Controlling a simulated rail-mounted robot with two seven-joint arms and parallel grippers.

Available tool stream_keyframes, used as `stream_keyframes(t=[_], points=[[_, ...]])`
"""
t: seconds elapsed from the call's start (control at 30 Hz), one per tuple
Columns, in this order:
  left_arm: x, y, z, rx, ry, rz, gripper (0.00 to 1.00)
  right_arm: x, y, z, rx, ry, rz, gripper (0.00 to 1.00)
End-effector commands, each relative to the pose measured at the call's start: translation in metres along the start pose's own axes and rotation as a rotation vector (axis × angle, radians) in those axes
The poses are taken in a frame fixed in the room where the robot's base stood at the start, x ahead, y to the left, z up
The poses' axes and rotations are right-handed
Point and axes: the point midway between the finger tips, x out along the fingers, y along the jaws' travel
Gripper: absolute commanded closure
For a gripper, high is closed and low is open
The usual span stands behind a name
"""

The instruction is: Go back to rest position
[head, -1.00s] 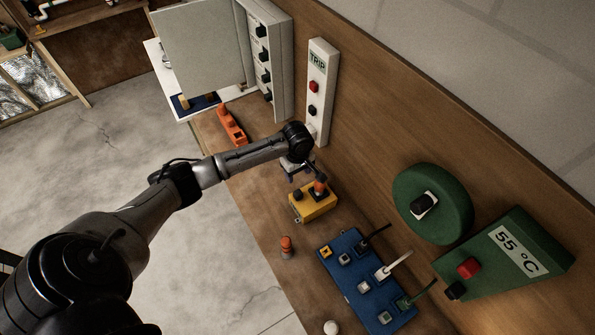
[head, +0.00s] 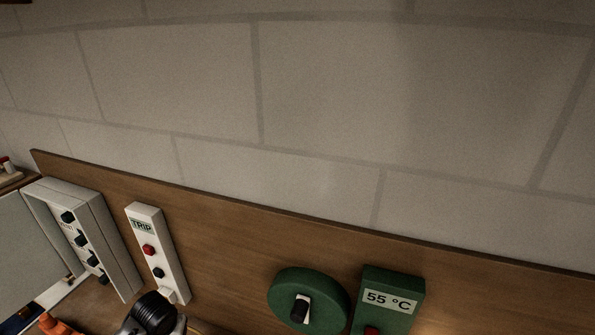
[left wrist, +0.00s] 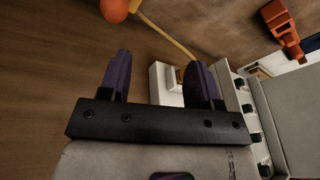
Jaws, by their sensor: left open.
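My left gripper (left wrist: 161,65) shows in the left wrist view with its two dark fingers spread apart. In the head view only a dark rounded joint of my left arm shows at the bottom edge; the left gripper itself is not visible there. My right arm and gripper are in neither view.
The head view shows a white TRIP panel (head: 160,254), an open grey box with black knobs (head: 105,235), a green round dial (head: 283,284) and a green 55 °C unit (head: 400,282) along the wooden board. An orange ball (left wrist: 115,9) and an orange object (left wrist: 284,30) show in the wrist view.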

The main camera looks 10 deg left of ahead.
Motion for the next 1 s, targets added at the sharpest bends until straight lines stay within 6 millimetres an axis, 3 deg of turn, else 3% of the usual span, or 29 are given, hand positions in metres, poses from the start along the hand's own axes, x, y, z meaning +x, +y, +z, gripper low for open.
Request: stream_keyframes(t=[0.1, 0.2, 0.33, 0.43, 0.63, 0.8, 1.0], points=[[-0.049, 0.023, -0.021, 0.289, 0.198, -0.024, 0.43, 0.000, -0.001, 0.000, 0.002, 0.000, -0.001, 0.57], [-0.089, 0.051, -0.021, 0.490, 0.360, -0.049, 0.43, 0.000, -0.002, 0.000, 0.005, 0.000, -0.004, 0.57], [-0.121, 0.084, 0.011, 0.624, 0.508, -0.055, 0.43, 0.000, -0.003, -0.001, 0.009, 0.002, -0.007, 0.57], [-0.135, 0.099, 0.053, 0.607, 0.572, -0.022, 0.43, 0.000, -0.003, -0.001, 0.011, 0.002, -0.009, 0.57], [-0.130, 0.108, 0.148, 0.486, 0.527, 0.088, 0.43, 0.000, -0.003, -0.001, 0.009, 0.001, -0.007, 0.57], [-0.104, 0.110, 0.221, 0.418, 0.374, 0.166, 0.43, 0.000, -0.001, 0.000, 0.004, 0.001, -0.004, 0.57], [-0.078, 0.111, 0.291, 0.383, 0.200, 0.207, 0.43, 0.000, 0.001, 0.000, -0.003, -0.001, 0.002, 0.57]])
